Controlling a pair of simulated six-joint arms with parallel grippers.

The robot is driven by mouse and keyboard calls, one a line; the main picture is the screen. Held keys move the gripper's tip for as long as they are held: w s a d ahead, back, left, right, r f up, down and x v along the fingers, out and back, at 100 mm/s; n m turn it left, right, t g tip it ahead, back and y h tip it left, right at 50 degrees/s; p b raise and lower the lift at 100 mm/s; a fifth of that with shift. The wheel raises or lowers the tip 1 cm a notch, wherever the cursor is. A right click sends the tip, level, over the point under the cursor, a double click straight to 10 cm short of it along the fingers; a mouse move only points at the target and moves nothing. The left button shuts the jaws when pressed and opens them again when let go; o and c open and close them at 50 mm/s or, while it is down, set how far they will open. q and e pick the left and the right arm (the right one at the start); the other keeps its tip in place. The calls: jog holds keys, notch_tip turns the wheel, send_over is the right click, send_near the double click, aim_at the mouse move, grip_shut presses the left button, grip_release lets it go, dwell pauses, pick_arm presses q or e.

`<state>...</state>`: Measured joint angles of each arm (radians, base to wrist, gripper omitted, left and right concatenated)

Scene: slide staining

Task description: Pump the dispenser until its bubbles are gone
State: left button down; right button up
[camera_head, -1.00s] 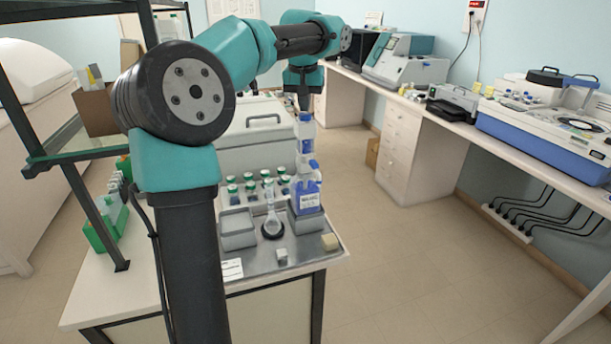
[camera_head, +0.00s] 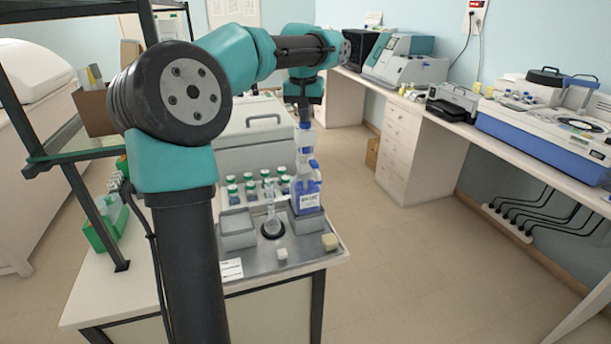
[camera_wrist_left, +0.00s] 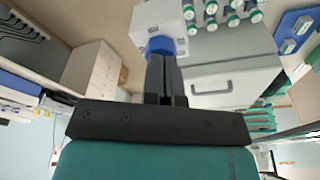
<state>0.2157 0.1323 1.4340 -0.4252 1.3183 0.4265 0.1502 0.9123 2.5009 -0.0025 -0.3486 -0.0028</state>
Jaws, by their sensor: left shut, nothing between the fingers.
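The dispenser (camera_head: 306,190) is a bottle with blue liquid, a white label and a tall white-and-blue pump head. It stands upright in a grey holder at the back right of the metal tray. Bubbles are too small to make out. My left gripper (camera_head: 303,119) is shut and empty, pointing down with its tips at the top of the pump head. The left wrist view shows the shut fingers (camera_wrist_left: 161,66) against the blue part of the white pump head (camera_wrist_left: 160,25); exact contact is hidden. A glass flask (camera_head: 271,222) stands left of the dispenser. My right gripper is out of view.
Several green-capped bottles (camera_head: 249,187) stand behind the flask. A grey bin (camera_head: 238,232) is at the left of the tray (camera_head: 300,252). A small beige block (camera_head: 330,242) lies at the tray's right. A green rack (camera_head: 108,226) stands at left. Right of the table is open floor.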

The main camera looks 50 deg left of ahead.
pick_arm(q)
jog(key=shift+f, duration=0.7)
dwell(0.6)
jog(key=shift+r, duration=2.8)
jog(key=shift+f, duration=0.35)
jog(key=shift+f, duration=0.35)
